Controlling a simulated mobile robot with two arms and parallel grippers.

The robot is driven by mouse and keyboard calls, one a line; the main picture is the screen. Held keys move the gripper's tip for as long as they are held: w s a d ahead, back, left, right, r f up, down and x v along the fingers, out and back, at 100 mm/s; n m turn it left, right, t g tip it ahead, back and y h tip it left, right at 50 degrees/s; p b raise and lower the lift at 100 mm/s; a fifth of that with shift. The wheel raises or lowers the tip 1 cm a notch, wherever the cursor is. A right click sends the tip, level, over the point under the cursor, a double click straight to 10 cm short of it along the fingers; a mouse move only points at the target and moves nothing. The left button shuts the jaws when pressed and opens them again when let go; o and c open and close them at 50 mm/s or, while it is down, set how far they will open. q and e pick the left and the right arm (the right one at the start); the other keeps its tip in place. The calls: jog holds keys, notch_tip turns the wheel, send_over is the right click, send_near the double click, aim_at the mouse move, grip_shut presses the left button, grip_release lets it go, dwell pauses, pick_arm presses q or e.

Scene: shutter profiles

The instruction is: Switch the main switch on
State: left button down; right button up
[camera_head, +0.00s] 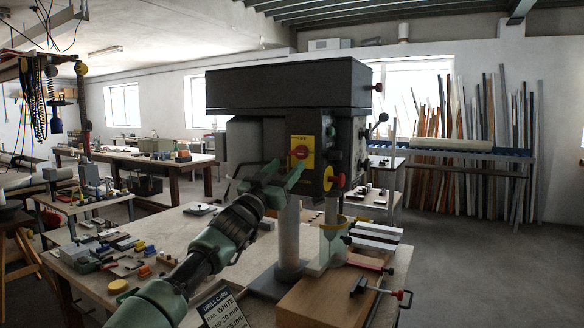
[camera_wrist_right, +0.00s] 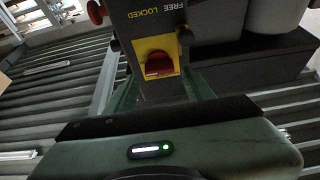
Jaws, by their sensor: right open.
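A drill press (camera_head: 290,88) stands on the workbench. On its front is a yellow plate with a red rotary switch (camera_head: 301,152). My right gripper (camera_head: 281,172) is open and empty, just below and to the left of this switch. In the right wrist view a red knob on a yellow plate (camera_wrist_right: 160,64) lies ahead, between the two green fingers (camera_wrist_right: 163,92); they look apart from the knob. The words FREE and LOCKED show on the dark housing near it. The knob's exact position is hard to read. My left gripper is not in view.
A yellow-and-red button (camera_head: 327,178) sits lower right on the drill press. A wooden block (camera_head: 330,303), a red-handled clamp (camera_head: 380,291) and a drill card (camera_head: 222,308) are at the bench front. Small parts (camera_head: 95,255) lie at left.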

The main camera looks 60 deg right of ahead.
jog(key=v, duration=0.3)
jog(key=shift+b, duration=0.3)
